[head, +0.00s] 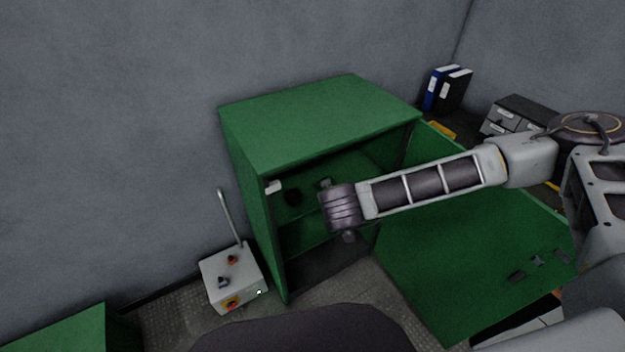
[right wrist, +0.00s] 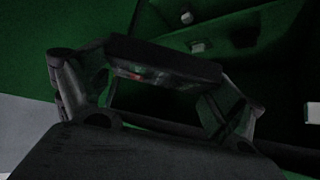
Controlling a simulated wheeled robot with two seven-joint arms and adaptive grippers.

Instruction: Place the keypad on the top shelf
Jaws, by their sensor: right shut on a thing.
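The green cabinet (head: 290,125) stands open against the wall in the head view. My right arm reaches across its opening from the right. In the right wrist view, my right gripper (right wrist: 160,85) is shut on a dark, flat block, which looks like the keypad (right wrist: 170,58); a small reddish mark shows on its face. The keypad cannot be made out clearly in the head view. A green shelf (head: 305,236) shows inside the cabinet, below and left of my wrist. I cannot tell whether the keypad touches it. My left gripper is not in view.
The cabinet's open door (head: 460,255) extends to the right, below my arm. A grey control box (head: 235,277) with a lever stands on the floor at left. Binders (head: 441,88) and grey drawers (head: 509,118) are behind. A white fitting (head: 273,187) is inside the cabinet.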

